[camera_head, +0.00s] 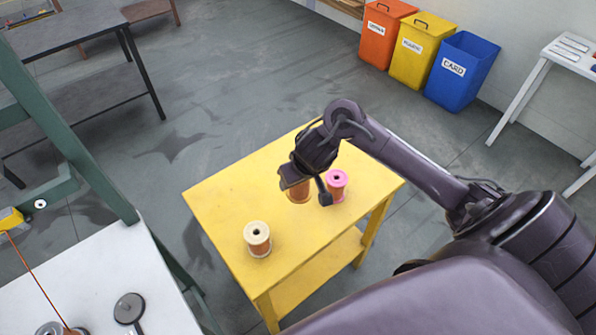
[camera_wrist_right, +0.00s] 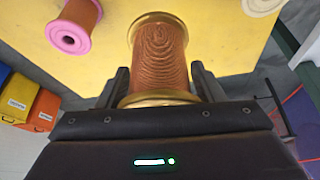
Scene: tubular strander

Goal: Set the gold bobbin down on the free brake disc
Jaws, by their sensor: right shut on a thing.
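The gold bobbin (camera_head: 299,191), wound with copper wire and with gold flanges, is between the fingers of my right gripper (camera_head: 306,190). In the right wrist view the gold bobbin (camera_wrist_right: 160,55) shows between the two dark fingers (camera_wrist_right: 160,88), which are shut on it. It is over the yellow table; I cannot tell whether its far end touches the top. A grey brake disc (camera_head: 129,308) with nothing on it shows on the white surface at lower left. My left gripper is not in view.
A pink-flanged bobbin (camera_head: 337,184) stands close right of my right gripper, and a cream-flanged bobbin (camera_head: 257,238) stands nearer the front of the yellow table (camera_head: 215,195). A green frame post (camera_head: 75,150) rises between this table and the white surface (camera_head: 100,275).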

